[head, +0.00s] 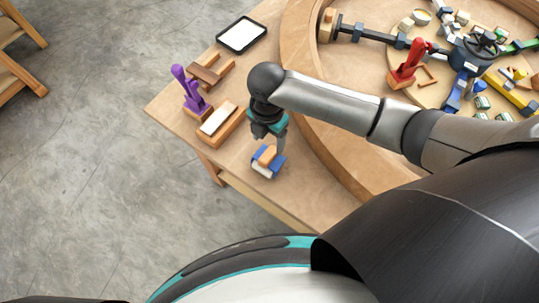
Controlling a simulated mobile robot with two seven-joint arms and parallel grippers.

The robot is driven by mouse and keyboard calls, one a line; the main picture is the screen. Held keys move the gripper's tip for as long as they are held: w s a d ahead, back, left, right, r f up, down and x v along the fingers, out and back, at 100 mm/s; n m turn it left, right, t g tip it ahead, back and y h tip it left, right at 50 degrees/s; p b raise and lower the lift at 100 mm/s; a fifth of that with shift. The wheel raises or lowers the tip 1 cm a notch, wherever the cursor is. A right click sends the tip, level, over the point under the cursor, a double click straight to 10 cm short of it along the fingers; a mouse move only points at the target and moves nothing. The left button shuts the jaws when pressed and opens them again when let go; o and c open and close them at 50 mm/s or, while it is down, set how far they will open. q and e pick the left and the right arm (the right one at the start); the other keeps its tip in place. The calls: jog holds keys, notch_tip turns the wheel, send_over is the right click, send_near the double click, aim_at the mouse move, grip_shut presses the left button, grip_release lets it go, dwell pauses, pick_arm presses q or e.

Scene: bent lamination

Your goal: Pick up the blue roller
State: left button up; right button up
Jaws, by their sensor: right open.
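The blue roller (275,161), with blue sides, a tan wooden piece on top and a pale part at its front, rests on the wooden table near its front left edge. My right gripper (268,143) points down just above and behind the roller, its jaws open. The fingertips are small and partly merge with the roller, so I cannot tell if they touch it. My left gripper is out of view.
Left of the roller are a wooden block with a white top (217,119), a purple clamp (188,90), a wooden piece (211,71) and a black-framed tablet (242,35). A curved wooden rim (303,100) stands right, with a red clamp (408,64) inside.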

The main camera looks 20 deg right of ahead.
aim_at(269, 153)
jog(key=shift+f, duration=1.05)
jog(key=f, duration=0.3)
jog(key=shift+d+f+b, duration=0.2)
jog(key=shift+f+b, duration=0.1)
jog(key=shift+b, duration=0.05)
jog(key=shift+f, duration=0.5)
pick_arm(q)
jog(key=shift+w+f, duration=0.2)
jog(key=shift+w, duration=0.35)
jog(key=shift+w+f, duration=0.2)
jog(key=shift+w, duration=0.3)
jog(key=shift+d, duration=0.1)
pick_arm(e)
jog(key=shift+c, duration=0.2)
grip_shut()
